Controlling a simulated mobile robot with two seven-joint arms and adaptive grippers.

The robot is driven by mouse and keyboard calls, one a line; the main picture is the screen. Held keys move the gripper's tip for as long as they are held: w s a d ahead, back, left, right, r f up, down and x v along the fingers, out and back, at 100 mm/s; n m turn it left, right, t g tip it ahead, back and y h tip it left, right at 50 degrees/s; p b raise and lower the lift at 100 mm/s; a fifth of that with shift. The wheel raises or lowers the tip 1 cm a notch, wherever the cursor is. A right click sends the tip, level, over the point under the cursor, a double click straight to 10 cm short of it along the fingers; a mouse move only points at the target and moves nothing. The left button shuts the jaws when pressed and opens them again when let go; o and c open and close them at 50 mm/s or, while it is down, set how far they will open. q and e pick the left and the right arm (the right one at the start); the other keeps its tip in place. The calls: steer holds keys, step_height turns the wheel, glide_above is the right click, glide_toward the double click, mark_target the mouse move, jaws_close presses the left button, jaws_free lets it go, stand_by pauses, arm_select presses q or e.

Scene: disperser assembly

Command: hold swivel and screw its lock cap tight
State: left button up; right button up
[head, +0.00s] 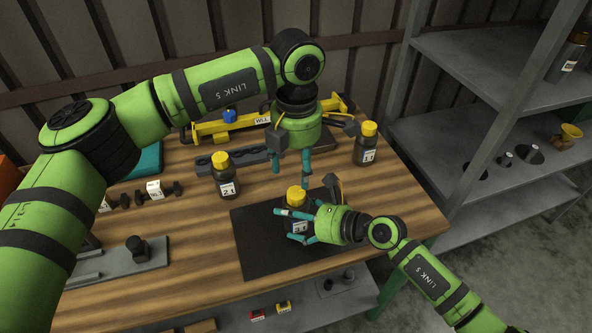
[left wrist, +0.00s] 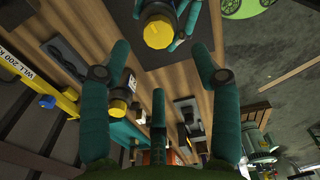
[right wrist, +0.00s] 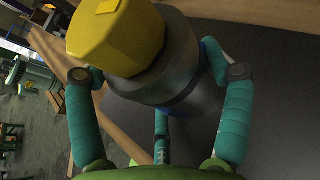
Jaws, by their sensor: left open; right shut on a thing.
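The swivel is a dark bottle-shaped body (right wrist: 170,70) with a yellow lock cap (head: 296,194) on top, standing on the black mat (head: 258,262). The cap also fills the upper left of the right wrist view (right wrist: 115,35). My right gripper (head: 293,226) is shut around the dark body, below the cap. My left gripper (head: 304,172) is open and empty, pointing down above the cap. In the left wrist view the cap (left wrist: 158,30) lies beyond the open fingertips, apart from them. How tightly the cap sits cannot be told.
Two similar dark bottles with yellow caps stand on the wooden table, one left (head: 222,176) and one right (head: 366,145). A grey plate with a dark block (head: 137,248) lies at left. Metal shelves (head: 480,70) stand at right.

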mark_target(297, 191)
arm_select(q)
steer(key=f+n, duration=0.7)
steer(key=f, duration=0.1)
steer(key=shift+w+d+f, duration=0.15)
steer(key=shift+w, duration=0.2)
stand_by(0.7)
